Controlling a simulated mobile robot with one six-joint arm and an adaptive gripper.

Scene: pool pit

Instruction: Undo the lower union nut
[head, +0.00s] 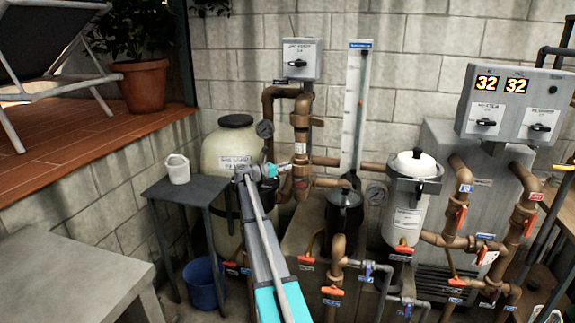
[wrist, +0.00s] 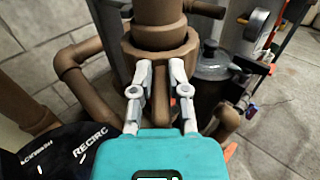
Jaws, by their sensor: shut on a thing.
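The lower union nut (head: 301,185) is a brown ring on the vertical pipe below the grey switch box. In the wrist view the nut (wrist: 160,38) is a thick brown collar right in front of my fingers. My gripper (head: 282,170) reaches it from the left in the head view. The far side of the nut is hidden. A brown coupling (head: 302,121) sits higher on the same pipe.
A beige filter tank (head: 226,150) stands behind my arm. A white canister (head: 405,205), gauges and pipes crowd the right.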

